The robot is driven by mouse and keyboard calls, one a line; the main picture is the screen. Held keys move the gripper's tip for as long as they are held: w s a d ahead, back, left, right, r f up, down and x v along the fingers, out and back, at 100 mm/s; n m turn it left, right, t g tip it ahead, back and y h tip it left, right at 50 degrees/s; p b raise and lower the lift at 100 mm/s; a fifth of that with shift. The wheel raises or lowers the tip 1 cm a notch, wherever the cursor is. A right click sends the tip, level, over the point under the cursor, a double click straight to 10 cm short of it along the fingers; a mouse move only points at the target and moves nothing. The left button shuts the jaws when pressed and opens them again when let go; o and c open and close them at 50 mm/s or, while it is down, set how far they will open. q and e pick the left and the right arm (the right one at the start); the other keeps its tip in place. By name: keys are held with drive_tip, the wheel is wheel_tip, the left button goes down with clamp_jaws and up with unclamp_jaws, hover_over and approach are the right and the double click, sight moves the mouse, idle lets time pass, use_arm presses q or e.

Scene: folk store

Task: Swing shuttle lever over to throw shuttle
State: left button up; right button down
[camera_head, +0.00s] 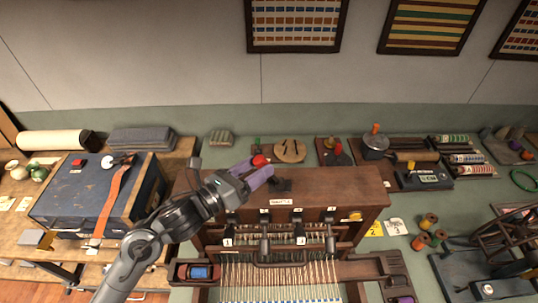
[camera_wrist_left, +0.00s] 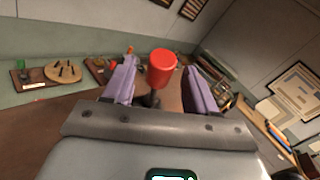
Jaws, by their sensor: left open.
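The shuttle lever has a red knob (camera_head: 260,160) and stands on top of the wooden loom box (camera_head: 330,187), above a label that seems to read shuttle. In the left wrist view the red knob (camera_wrist_left: 161,66) is on a dark stem, between the two purple fingers. My left gripper (camera_head: 257,171) is open at the lever, with its fingers on either side of the knob. A gap shows between the knob and each finger in the wrist view (camera_wrist_left: 158,82). The dark lever base is partly hidden by the gripper. My right gripper is not seen.
Small numbered levers (camera_head: 297,217) line the loom's front, above the warp threads (camera_head: 280,277). A blue case (camera_head: 75,190) stands at left. Round wooden boards and spools (camera_head: 290,150) stand behind the loom. Thread spools (camera_head: 428,221) stand at right.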

sight(267, 161)
use_arm(q)
drive_tip(key=shift+p+x, duration=0.45)
drive_tip(key=shift+x, duration=1.8)
drive_tip(key=shift+c, duration=0.3)
clamp_jaws()
